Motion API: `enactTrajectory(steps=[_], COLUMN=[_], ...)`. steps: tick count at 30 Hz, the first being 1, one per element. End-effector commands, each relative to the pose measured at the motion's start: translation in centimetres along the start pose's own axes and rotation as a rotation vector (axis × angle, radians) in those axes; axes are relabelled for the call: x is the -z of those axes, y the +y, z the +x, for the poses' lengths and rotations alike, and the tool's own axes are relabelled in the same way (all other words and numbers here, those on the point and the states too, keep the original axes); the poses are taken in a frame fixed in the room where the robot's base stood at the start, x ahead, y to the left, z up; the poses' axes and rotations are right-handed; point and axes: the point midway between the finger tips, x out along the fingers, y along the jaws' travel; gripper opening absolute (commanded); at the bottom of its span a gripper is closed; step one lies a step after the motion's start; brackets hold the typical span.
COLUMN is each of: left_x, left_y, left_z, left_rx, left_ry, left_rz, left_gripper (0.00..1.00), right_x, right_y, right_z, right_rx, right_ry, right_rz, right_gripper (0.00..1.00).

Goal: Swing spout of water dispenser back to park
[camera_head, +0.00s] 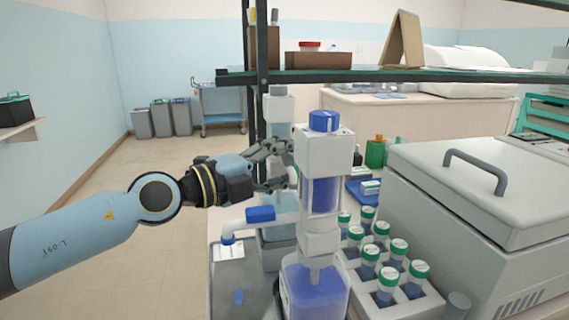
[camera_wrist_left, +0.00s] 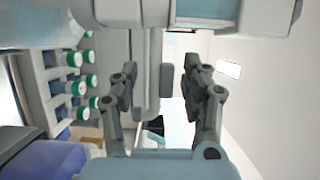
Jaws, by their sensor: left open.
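A white dispenser with a blue knob and a blue-filled cylinder (camera_head: 322,195) stands at the centre over a blue-filled bottle (camera_head: 318,290). Behind it is a second, paler dispenser (camera_head: 278,108), partly hidden, with a pale-blue tank below. A white spout with a blue sleeve (camera_head: 260,213) points left, its tip turned down; I cannot tell which dispenser bears it. My left gripper (camera_head: 280,166) is open, above the spout and beside the front dispenser's left side. In the left wrist view, the open fingers (camera_wrist_left: 160,85) have a pale vertical part between or beyond them; contact is unclear.
A rack of green-capped bottles (camera_head: 385,262) stands right of the front dispenser, beside a large grey lidded machine (camera_head: 480,200). A dark post and shelf (camera_head: 370,75) rise behind the dispensers. Free floor lies at the left.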

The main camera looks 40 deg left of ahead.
Motion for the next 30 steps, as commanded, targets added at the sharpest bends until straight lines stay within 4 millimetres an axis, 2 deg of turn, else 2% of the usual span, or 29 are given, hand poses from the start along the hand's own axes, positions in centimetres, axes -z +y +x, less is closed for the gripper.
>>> enactTrajectory(steps=[8, 18, 30], left_x=[0.01, 0.00, -0.03], left_y=[0.00, 0.02, 0.18], left_z=[0.11, 0.09, 0.11], left_rx=[-0.001, -0.001, -0.004], left_ry=[0.000, 0.000, 0.002], left_rz=[0.001, 0.000, 0.000], left_gripper=[0.46, 0.01, 0.00], right_x=[-0.06, -0.09, -0.10], right_y=[0.06, 0.59, 0.70], right_z=[0.00, 0.00, 0.11], right_rx=[-0.001, -0.007, -0.008], right_ry=[-0.001, -0.002, -0.001], right_rz=[0.000, -0.003, -0.003], right_gripper=[0.56, 0.56, 0.56])
